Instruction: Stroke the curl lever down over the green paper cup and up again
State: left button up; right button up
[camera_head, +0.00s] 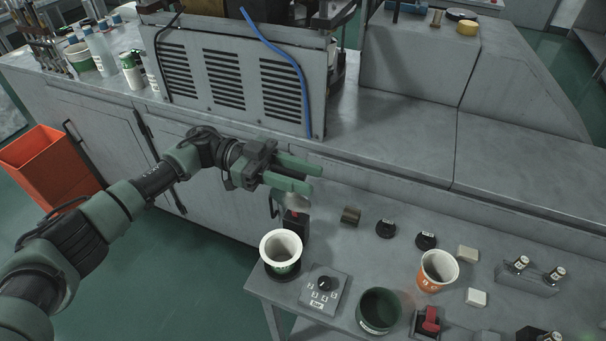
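A pale rounded piece (295,200) above the block may be the lever's end; the rest is hidden by my gripper. My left gripper (305,178) is above and behind the cup. Its two green fingers point right, with a gap between them, and I see nothing held there. My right gripper is out of view.
A dial panel (323,291) lies right of the cup. A dark green round container (379,311), an orange cup (437,270) and a red switch (430,321) are farther right. A vented machine (240,80) stands on the counter behind. An orange bin (50,165) is at left.

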aim_at(269, 167)
pick_arm(q)
jog(key=b+v, duration=0.3)
jog(key=v, duration=0.4)
jog(key=shift+w+a+b, duration=0.15)
jog(key=shift+a+b, duration=0.15)
jog(key=shift+b, duration=0.1)
jog(key=shift+a+r, duration=0.1)
jog(key=shift+a, duration=0.1)
